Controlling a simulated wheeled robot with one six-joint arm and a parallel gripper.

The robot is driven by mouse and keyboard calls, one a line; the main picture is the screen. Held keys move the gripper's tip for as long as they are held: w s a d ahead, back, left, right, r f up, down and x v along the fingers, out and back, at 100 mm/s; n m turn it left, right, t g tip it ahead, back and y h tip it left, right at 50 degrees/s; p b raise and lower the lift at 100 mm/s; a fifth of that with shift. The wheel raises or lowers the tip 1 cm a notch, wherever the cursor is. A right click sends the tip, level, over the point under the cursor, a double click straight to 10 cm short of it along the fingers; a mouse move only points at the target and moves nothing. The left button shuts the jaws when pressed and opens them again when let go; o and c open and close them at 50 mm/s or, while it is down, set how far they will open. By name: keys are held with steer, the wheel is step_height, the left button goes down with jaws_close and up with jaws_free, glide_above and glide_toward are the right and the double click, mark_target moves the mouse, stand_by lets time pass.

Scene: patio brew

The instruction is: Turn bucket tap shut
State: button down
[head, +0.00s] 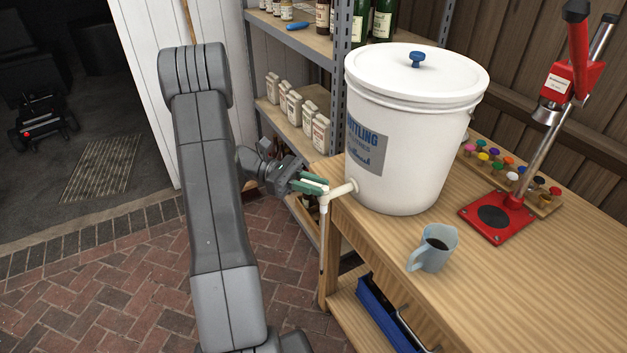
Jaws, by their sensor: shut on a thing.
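The white bottling bucket (405,130) with its lid on stands on the wooden workbench, with a blue knob on top. Its white tap (341,190) sticks out low on the left side, past the bench edge. A thin tube (322,240) hangs straight down from the tap. My gripper (318,187) reaches in from the left, and its green-tipped fingers are shut on the tap at its outer end. The fingers hide the tap's handle, so its exact angle cannot be told.
A blue mug (434,249) with dark liquid stands at the bench front. A red bottle capper (497,216) stands to the right, near a rack of coloured caps (510,177). A metal shelf (300,105) with bottles and white containers is behind my gripper. A blue crate (382,312) sits below.

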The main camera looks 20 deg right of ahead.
steer(key=y+p, duration=0.1)
steer(key=m+g+y+p, duration=0.1)
steer(key=shift+w+d+r+m+p, duration=0.1)
steer(key=shift+d+r+m+p, duration=0.05)
steer(key=shift+r+m+p, duration=0.2)
steer(key=m+g+y+p, duration=0.1)
steer(key=p, duration=0.1)
steer(key=y+p, duration=0.1)
steer(key=p, duration=0.2)
steer(key=shift+w+d+m+g+y+p, duration=0.1)
steer(key=shift+d+m+g+y+p, duration=0.1)
steer(key=shift+m+g+y+p, duration=0.15)
steer(key=shift+f+y+p, duration=0.1)
steer(key=shift+y+p, duration=0.15)
steer(key=shift+p, duration=0.6)
steer(key=shift+d+f+m+g+y+p, duration=0.1)
steer(key=shift+f+m+g+y+p, duration=0.15)
steer(key=shift+m+g+y+p, duration=0.35)
steer(key=shift+t, duration=0.25)
steer(key=c, duration=1.5)
jaws_free()
steer(key=shift+w, duration=0.1)
